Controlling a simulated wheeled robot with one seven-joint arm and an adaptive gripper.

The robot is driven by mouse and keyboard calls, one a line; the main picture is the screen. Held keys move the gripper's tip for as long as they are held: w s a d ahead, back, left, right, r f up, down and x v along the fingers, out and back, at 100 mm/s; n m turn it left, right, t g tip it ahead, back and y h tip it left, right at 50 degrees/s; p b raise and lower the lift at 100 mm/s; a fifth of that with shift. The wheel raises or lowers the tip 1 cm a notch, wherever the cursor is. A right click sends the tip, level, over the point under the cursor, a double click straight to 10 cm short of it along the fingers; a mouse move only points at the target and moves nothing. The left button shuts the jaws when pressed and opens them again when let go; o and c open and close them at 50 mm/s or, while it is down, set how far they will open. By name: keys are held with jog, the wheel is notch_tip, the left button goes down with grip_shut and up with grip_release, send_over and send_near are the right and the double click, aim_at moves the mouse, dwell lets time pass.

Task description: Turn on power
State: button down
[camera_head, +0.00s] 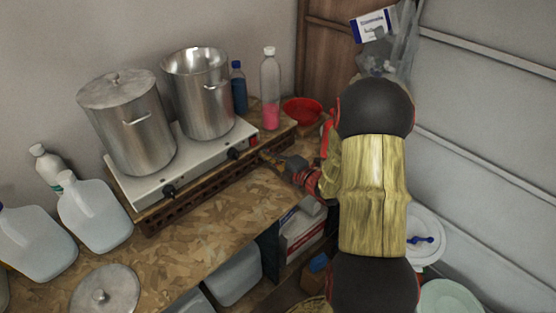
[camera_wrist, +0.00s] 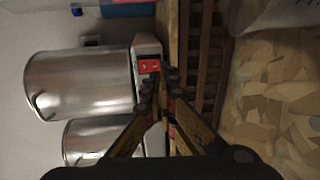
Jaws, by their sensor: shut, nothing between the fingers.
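A white two-burner hot plate (camera_head: 190,160) stands on a slatted wooden rack on the counter, with two black knobs on its front. A red power switch (camera_wrist: 149,66) is on its front face near the right end; it also shows as a small red spot in the head view (camera_head: 252,142). My gripper (camera_head: 265,156) is shut and empty, in front of the hot plate's right end. In the wrist view my fingertips (camera_wrist: 163,76) are together beside the red switch, partly overlapping its edge. I cannot tell whether they touch it.
A lidded steel pot (camera_head: 128,125) and an open pot (camera_head: 200,95) sit on the hot plate. A bottle with pink liquid (camera_head: 270,90), a blue bottle (camera_head: 239,88) and a red bowl (camera_head: 302,109) stand behind. White jugs (camera_head: 95,215) are at left. The front counter is mostly clear.

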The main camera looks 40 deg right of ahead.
aim_at(255, 145)
jog(key=shift+w+a+f, duration=0.1)
jog(key=shift+w, duration=0.9)
jog(key=shift+w+a+f, duration=0.1)
jog(key=shift+w, duration=0.9)
jog(key=shift+f+b, duration=0.1)
jog(key=shift+b, duration=0.2)
